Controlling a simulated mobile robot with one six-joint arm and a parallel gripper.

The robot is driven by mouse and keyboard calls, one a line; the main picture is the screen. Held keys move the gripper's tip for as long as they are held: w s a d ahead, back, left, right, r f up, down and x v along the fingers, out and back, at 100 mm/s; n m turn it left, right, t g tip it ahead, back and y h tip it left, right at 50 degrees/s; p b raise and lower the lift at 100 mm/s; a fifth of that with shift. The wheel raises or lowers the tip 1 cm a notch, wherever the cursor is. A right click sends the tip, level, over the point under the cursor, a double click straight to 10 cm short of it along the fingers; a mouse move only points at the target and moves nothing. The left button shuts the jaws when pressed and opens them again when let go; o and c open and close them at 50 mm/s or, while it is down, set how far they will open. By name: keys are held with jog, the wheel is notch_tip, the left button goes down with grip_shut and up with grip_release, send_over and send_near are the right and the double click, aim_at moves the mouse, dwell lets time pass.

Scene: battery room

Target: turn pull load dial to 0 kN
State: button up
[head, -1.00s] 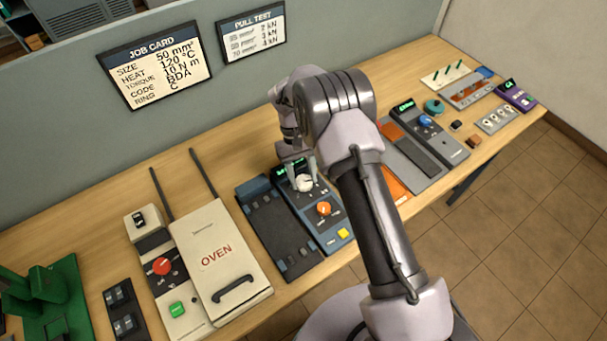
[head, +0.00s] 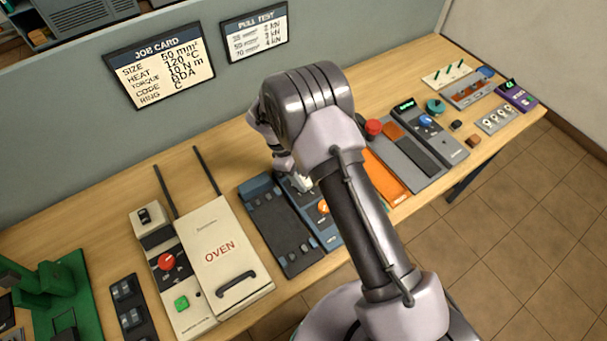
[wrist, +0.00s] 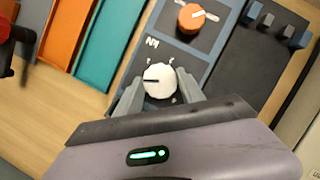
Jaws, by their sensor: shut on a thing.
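The white pull load dial (wrist: 160,80) sits on the blue-grey tester panel (wrist: 166,48). A black line on its face points to the left in the wrist view. My gripper (wrist: 164,92) has one finger on each side of this dial and is shut on it. In the head view the tester panel (head: 330,240) stands mid-bench, and my gripper is mostly behind my arm. The panel's display is hidden there, so I cannot read the load value. The dial's scale marks are too small to read.
An orange knob (wrist: 190,17) is on the same panel. A dark plate with clamps (head: 283,232) lies left of it, then the oven (head: 225,255). Orange and teal strips (wrist: 108,45) lie beside the panel. A pull test card (head: 254,35) hangs on the wall.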

jog(key=shift+n, duration=0.6)
jog(key=shift+t, duration=0.3)
jog(key=o, duration=1.4)
jog(key=shift+c, duration=0.2)
jog(key=p+v, duration=0.3)
jog(key=v, duration=1.4)
jog(key=shift+a, duration=0.25)
jog(key=shift+r, duration=0.15)
